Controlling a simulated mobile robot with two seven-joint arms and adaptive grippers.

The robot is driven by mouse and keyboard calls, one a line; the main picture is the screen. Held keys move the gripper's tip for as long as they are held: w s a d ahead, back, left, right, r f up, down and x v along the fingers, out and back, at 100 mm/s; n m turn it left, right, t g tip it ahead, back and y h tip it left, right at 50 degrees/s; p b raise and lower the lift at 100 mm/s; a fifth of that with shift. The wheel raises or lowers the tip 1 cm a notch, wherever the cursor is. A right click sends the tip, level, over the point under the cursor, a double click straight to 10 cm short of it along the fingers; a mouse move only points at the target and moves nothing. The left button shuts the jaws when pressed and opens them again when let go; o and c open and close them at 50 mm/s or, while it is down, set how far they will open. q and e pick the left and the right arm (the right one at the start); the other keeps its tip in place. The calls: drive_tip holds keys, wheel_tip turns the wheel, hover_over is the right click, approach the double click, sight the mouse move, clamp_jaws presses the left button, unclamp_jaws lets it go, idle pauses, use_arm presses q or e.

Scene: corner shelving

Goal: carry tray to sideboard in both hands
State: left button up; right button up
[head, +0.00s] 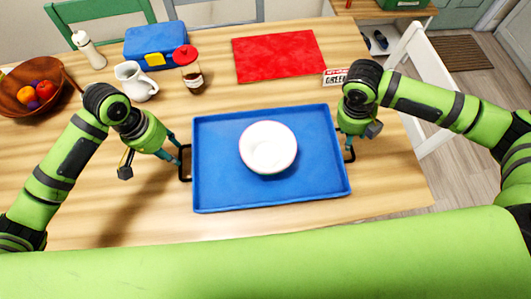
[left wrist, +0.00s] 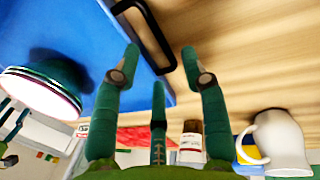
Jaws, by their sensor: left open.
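The blue tray (head: 220,185) lies on the wooden table with a white bowl (head: 268,146) on it. It has a black handle at each short side. My left gripper (head: 174,148) is open beside the left handle (head: 185,163). In the left wrist view the open fingers of my left gripper (left wrist: 160,60) point toward the black handle (left wrist: 152,38), with nothing between them. The blue tray (left wrist: 60,25) and the bowl (left wrist: 42,88) also show there. My right gripper (head: 352,138) is at the right handle (head: 350,152); its fingers are mostly hidden, so its grip is unclear.
Behind the tray are a white jug (head: 136,82), a jar with a red lid (head: 192,78), a blue box (head: 156,45), and a red mat (head: 279,56). A fruit bowl (head: 22,95) stands at the left. A white chair (head: 425,90) is at the right.

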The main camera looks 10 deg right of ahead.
sight(181, 160)
use_arm(q)
drive_tip(key=f, duration=0.2)
drive_tip(key=d+f, duration=0.1)
drive_tip(key=f, duration=0.2)
drive_tip(key=shift+f, duration=0.25)
use_arm(e)
drive_tip(key=f, duration=0.2)
drive_tip(key=d+f, duration=0.1)
drive_tip(key=f, duration=0.2)
drive_tip(key=shift+f, duration=0.3)
use_arm(q)
clamp_jaws()
use_arm(e)
drive_tip(key=shift+d, duration=0.1)
clamp_jaws()
use_arm(q)
drive_tip(key=shift+w+r, duration=0.1)
use_arm(e)
drive_tip(key=shift+w+r, duration=0.1)
